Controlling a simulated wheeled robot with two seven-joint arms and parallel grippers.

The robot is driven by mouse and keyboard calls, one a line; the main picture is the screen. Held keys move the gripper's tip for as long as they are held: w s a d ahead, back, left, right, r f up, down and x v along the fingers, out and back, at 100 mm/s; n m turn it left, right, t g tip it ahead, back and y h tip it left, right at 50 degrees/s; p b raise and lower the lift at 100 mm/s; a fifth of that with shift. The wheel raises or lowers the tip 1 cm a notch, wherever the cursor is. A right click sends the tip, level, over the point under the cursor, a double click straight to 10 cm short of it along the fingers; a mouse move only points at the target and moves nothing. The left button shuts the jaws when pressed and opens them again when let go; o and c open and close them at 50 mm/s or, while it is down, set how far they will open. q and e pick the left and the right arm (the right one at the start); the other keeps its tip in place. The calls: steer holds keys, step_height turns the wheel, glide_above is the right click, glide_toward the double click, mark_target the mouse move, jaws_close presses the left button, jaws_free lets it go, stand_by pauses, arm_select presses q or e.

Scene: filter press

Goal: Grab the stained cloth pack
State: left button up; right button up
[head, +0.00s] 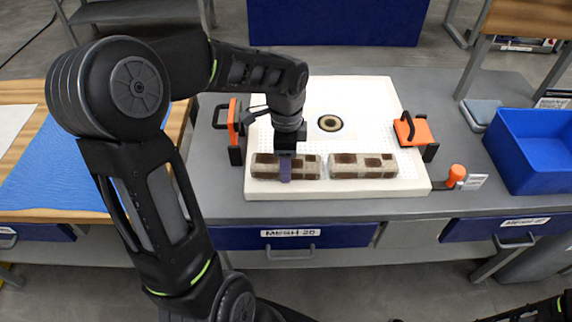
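Two long brown-and-cream stained cloth packs lie side by side along the front of a white perforated filter plate (400,110): a left one (310,167) and a right one (362,165). A narrow gap separates them. My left gripper (286,168) points down over the middle of the left pack. One purple-grey finger shows against the pack's front side; the other finger is hidden, so I cannot tell whether it is closed on the pack. The right pack is untouched. My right gripper is out of view.
Orange clamps stand at the plate's left (233,125) and right (414,131). A ringed port (330,123) sits behind the packs. An orange knob (456,172) is at the front right. A blue bin (535,150) stands right; a blue mat (65,170) lies left.

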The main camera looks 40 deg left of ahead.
arm_select(q)
steer(key=c, duration=1)
steer(key=shift+r, duration=0.1)
step_height(320, 180, up, 10)
steer(key=shift+f, duration=0.1)
stand_by(0.5)
